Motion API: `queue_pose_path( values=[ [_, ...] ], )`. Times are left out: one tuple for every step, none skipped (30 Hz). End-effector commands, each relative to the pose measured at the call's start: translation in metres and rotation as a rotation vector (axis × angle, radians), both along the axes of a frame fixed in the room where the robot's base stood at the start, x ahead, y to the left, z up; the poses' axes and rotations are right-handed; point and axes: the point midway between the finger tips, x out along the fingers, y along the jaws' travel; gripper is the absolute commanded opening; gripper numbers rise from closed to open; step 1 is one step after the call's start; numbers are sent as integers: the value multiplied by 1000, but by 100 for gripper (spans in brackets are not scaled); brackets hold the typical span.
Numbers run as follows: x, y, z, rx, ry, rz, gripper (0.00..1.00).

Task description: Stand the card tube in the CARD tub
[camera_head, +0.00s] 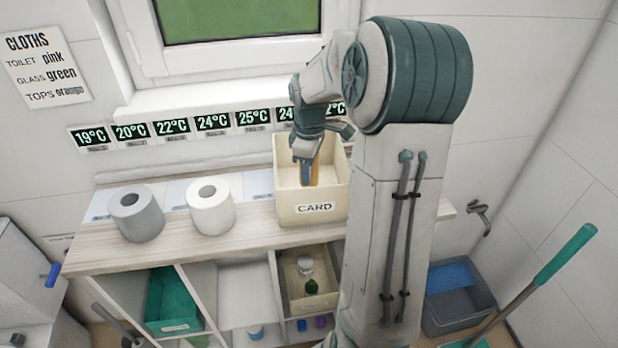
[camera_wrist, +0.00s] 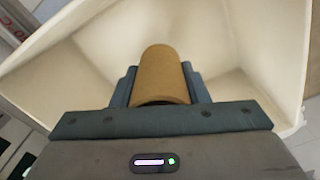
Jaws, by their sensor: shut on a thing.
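The CARD tub (camera_head: 312,211) is a cream open box with a CARD label, standing on the wooden shelf top. My gripper (camera_head: 308,160) points down into the tub. It is shut on the card tube (camera_wrist: 163,75), a brown cardboard cylinder, which shows between the two fingers (camera_wrist: 160,88) in the wrist view. In the head view the tube (camera_head: 313,174) is upright inside the tub, partly hidden by the gripper. The tub's cream walls (camera_wrist: 240,45) surround the tube in the wrist view. Whether the tube's lower end touches the tub floor cannot be told.
A grey roll (camera_head: 137,215) and a white roll (camera_head: 211,208) stand left of the tub on the wooden top (camera_head: 250,240). Temperature displays (camera_head: 213,124) line the wall behind. Below are a green bin (camera_head: 174,300) and a cream bin (camera_head: 309,283). A grey-blue basket (camera_head: 455,305) is at right.

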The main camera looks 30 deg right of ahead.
Motion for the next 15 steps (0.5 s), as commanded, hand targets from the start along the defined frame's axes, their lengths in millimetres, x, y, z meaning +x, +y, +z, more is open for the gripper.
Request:
queue_pose_path(
  values=[
    [0,0,-6,1,1,1,20],
    [-1,0,-10,2,2,1,20],
    [-1,0,-16,1,3,1,20],
    [0,0,-21,3,3,1,20],
    [-1,0,-26,3,4,1,20],
    [-1,0,-30,2,2,0,20],
    [0,0,-32,1,1,0,20],
    [0,0,-33,1,1,0,20],
    [0,0,-33,0,0,0,20],
    [0,0,-32,-1,-1,0,20],
    [0,0,-32,-1,-1,0,20],
    [0,0,-32,-1,-1,0,20],
    [0,0,-32,-1,-1,0,20],
    [0,0,-32,-1,-1,0,20],
    [0,0,-33,0,0,1,20]
  ],
)
